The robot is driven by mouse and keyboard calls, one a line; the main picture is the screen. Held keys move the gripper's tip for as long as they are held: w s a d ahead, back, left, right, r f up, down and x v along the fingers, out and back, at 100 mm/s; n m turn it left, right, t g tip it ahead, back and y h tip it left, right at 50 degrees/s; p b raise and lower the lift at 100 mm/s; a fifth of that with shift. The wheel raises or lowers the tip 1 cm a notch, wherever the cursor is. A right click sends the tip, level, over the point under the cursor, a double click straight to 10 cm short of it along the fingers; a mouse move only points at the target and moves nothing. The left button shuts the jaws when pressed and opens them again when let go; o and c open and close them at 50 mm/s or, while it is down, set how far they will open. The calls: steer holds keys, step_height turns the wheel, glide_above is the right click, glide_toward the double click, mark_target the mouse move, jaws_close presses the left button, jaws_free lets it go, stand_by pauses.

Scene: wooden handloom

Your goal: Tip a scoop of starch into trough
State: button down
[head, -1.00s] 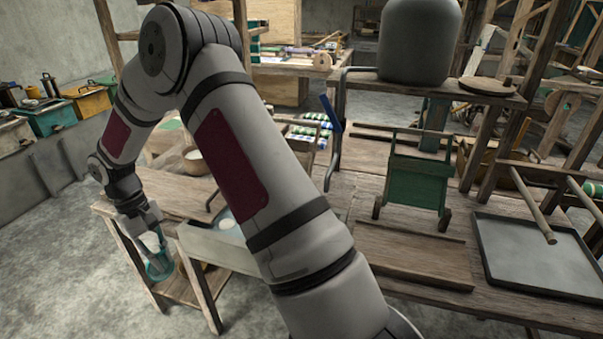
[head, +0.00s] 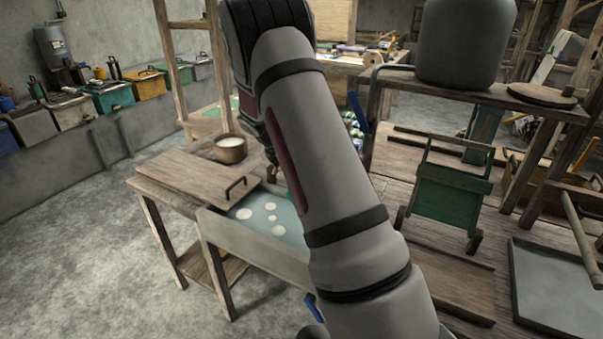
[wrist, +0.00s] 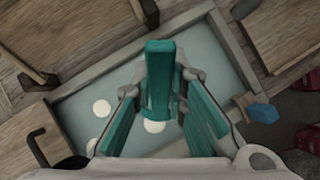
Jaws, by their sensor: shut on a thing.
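The trough (head: 262,240) is a pale grey wooden tray with blue-grey liquid and several round white patches. It also fills the middle of the wrist view (wrist: 236,48). In the wrist view my gripper (wrist: 158,98) is over the trough, its fingers closed around a teal piece (wrist: 160,65) that looks like the scoop's handle. Teal panels flank it on both sides. I cannot tell how the scoop's bowl is tilted or what is in it. In the head view my arm hides the gripper and scoop.
A brown bowl with white contents (head: 230,151) stands behind the trough. A wooden board with a dark handle (head: 190,183) lies left of it. A green frame (head: 447,190) and a grey tray (head: 550,290) are at the right. Floor is clear at the lower left.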

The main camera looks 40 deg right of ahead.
steer(key=a+h, duration=0.3)
steer(key=h, duration=0.1)
steer(key=shift+w+a+r+g, duration=0.1)
steer(key=shift+w+a+g, duration=0.2)
steer(key=shift+w+a, duration=0.1)
steer(key=w+a+f+g+h+b, duration=0.1)
steer(key=a+f+h+b, duration=0.1)
steer(key=a+h+b, duration=0.4)
steer(key=shift+h, duration=0.7)
steer(key=shift+r+p, duration=1.8)
steer(key=shift+r, duration=0.8)
